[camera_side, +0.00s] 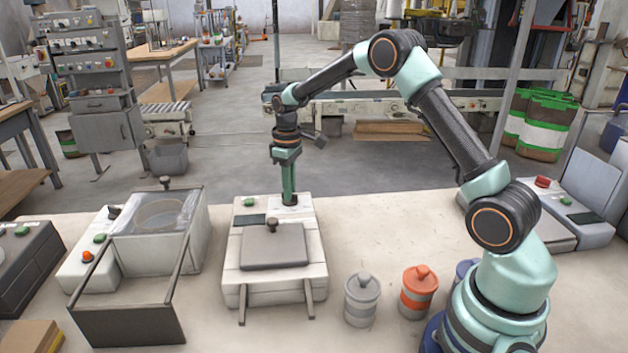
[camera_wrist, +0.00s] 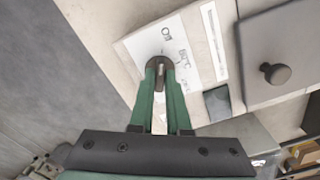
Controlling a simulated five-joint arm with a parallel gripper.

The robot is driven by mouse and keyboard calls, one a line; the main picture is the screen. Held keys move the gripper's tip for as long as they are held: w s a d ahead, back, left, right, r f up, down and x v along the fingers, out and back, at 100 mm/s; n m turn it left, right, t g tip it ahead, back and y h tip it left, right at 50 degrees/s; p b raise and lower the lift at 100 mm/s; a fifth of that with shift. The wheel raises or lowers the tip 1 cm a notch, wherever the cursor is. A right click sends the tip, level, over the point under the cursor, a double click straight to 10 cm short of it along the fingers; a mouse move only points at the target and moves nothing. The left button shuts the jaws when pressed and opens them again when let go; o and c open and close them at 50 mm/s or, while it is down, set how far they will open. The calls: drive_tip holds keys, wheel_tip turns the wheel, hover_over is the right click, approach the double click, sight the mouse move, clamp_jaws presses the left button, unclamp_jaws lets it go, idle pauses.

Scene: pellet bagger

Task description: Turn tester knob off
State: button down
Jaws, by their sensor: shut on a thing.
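The tester (camera_side: 232,262) is a white box in the middle of the bench, with a grey lid (camera_side: 275,248) on top. Its small dark round knob (camera_side: 290,200) is at the back right corner. The knob also shows in the wrist view (camera_wrist: 160,60), beside printed white labels. My gripper (camera_side: 289,192) points straight down onto the knob. In the wrist view its green fingers (camera_wrist: 159,75) are shut on the knob from both sides and partly cover it. The pointer's setting cannot be made out.
A green button (camera_side: 250,201) and a dark display (camera_side: 251,219) sit left of the knob. The lid has its own round handle (camera_side: 272,224). A clear-covered machine (camera_side: 150,255) stands left; grey (camera_side: 361,300) and orange (camera_side: 418,292) canisters stand front right.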

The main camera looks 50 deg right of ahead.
drive_tip(key=shift+r, duration=0.1)
drive_tip(key=c, duration=0.9)
unclamp_jaws()
wheel_tip(320, 180, up, 12)
drive_tip(key=shift+r, duration=0.1)
drive_tip(key=s+a+r+m+t, duration=0.1)
drive_tip(key=s+a+r, duration=0.15)
drive_tip(key=s, duration=0.25)
drive_tip(key=s+a+r+m+t, duration=0.1)
drive_tip(key=s+a+r+t, duration=0.15)
drive_tip(key=s, duration=0.25)
drive_tip(key=s+a+r+t, duration=0.1)
drive_tip(key=s+a+r, duration=0.1)
drive_tip(key=s+a, duration=0.25)
drive_tip(key=shift+m+t, duration=0.55)
drive_tip(key=shift+m, duration=0.05)
drive_tip(key=s+f, duration=0.1)
drive_tip(key=s, duration=0.1)
drive_tip(key=s+f, duration=0.1)
drive_tip(key=s, duration=0.1)
drive_tip(key=s+a+f, duration=0.1)
drive_tip(key=s, duration=0.1)
drive_tip(key=shift+s+f, duration=0.1)
drive_tip(key=shift+s, duration=0.2)
